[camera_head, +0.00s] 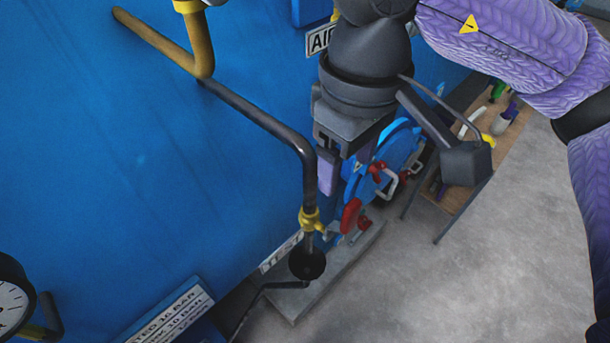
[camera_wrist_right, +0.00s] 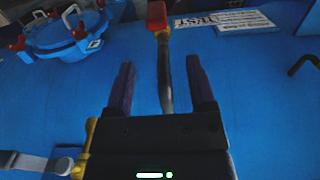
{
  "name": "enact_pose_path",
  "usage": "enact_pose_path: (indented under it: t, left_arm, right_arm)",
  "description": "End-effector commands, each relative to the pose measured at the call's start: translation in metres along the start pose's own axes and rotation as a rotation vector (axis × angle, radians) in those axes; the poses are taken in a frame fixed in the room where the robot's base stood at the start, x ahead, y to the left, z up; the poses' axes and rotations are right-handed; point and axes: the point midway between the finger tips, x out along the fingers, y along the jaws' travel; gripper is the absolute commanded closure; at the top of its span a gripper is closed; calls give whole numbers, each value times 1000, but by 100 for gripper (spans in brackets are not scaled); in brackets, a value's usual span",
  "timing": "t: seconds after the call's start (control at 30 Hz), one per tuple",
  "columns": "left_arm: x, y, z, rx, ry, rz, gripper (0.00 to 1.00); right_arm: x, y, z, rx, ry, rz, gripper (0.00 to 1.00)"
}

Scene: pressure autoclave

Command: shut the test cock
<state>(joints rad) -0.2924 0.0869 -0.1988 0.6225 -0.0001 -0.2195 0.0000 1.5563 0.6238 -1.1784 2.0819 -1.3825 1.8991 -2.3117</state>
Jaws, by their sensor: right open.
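The test cock (camera_head: 311,219) is a yellow valve low on a dark bent pipe (camera_head: 303,155) on the blue shell. A red lever (camera_head: 350,215) shows just right of it, tilted; the angle does not settle how far it is turned. In the right wrist view the red lever (camera_wrist_right: 157,15) is at the top, above the yellow valve body (camera_wrist_right: 161,33). My right gripper (camera_head: 333,173) is above the cock, beside the pipe. In the wrist view its open fingers (camera_wrist_right: 162,72) stand on either side of the pipe with gaps, short of the lever. My left gripper is out of view.
A black funnel (camera_head: 307,264) sits below the cock, by the TEST label (camera_head: 281,252). A blue round door (camera_head: 398,150) with red-tipped clamps is close to the right. A gauge (camera_head: 12,296) is lower left. A bench (camera_head: 455,195) stands behind; the grey floor at right is clear.

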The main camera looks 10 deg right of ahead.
Motion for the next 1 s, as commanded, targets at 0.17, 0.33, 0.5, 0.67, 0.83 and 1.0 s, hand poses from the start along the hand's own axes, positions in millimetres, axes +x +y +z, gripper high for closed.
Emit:
enact_pose_path:
  t: [0.17,0.33,0.5,0.67,0.83,1.0]
  left_arm:
    - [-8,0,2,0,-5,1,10]
    - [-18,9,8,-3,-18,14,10]
    - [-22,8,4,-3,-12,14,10]
    - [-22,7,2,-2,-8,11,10]
    - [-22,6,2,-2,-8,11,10]
    - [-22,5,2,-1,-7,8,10]
  right_arm:
    - [25,3,2,-6,-10,14,29]
    - [66,3,2,-5,-10,12,29]
    - [92,3,2,-5,-6,12,29]
    - [98,3,2,-5,-3,12,29]
    - [98,3,2,-5,-3,12,36]
    - [98,3,2,-5,-3,12,72]
